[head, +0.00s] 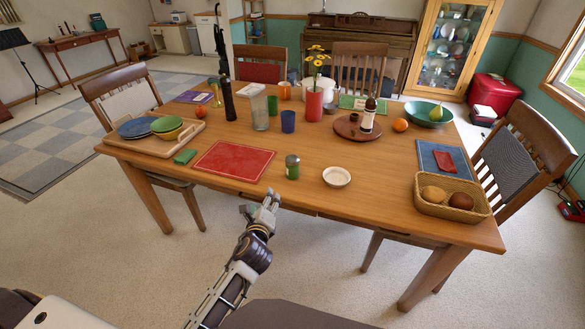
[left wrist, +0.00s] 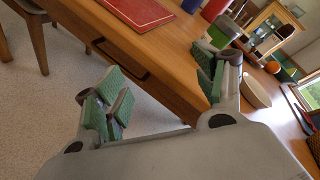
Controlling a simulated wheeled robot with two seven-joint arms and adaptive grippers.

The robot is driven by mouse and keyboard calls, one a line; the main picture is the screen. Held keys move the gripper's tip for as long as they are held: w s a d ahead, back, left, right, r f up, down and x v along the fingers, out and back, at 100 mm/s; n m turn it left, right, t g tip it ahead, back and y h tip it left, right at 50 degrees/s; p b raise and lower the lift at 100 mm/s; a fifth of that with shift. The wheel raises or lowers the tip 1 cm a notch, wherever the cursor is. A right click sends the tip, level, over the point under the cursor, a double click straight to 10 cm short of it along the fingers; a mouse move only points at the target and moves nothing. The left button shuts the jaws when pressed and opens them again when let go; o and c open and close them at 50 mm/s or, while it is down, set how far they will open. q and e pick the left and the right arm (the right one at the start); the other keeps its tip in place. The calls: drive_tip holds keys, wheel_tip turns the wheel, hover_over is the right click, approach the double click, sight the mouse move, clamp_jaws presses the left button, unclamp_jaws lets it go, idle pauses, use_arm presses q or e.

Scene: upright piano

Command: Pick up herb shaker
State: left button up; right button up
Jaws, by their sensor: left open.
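The herb shaker (head: 292,167), a small jar with a green body and a pale grey lid, stands upright near the front edge of the wooden table, between a red placemat and a white dish. My left gripper (head: 265,201) is in front of the table edge, below and left of the shaker and apart from it. In the left wrist view the shaker (left wrist: 222,32) shows just beyond the right finger, which partly hides it. The left gripper (left wrist: 160,92) is open, with its green pads apart and nothing between them. My right gripper is not in view.
The red placemat (head: 233,161) lies left of the shaker and the white dish (head: 337,177) stands to its right. The blue cup (head: 288,121) and red vase (head: 314,104) are behind it. A bread basket (head: 451,207) is at the right. The table edge (left wrist: 165,75) lies beyond the gripper.

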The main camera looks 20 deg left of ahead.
sight(292, 167)
use_arm(q)
drive_tip(key=w+d+r+m+t+h, duration=0.3)
drive_tip(key=w+d+m, duration=0.2)
drive_tip(key=m, duration=0.6)
drive_tip(key=shift+d+r+m+t, duration=0.25)
drive_tip(key=shift+r+m+t, duration=0.05)
drive_tip(key=shift+m, duration=0.1)
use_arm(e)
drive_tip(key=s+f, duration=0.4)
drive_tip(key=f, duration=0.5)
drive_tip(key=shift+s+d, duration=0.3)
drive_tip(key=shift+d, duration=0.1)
use_arm(q)
drive_tip(key=shift+w, duration=0.15)
drive_tip(key=shift+w+a, duration=0.2)
drive_tip(key=shift+w, duration=2.1)
drive_tip(key=shift+w+a, duration=0.1)
drive_tip(key=shift+w, duration=1.65)
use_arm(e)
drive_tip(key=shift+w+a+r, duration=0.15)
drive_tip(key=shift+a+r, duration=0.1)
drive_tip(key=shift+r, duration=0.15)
use_arm(q)
drive_tip(key=shift+w, duration=0.15)
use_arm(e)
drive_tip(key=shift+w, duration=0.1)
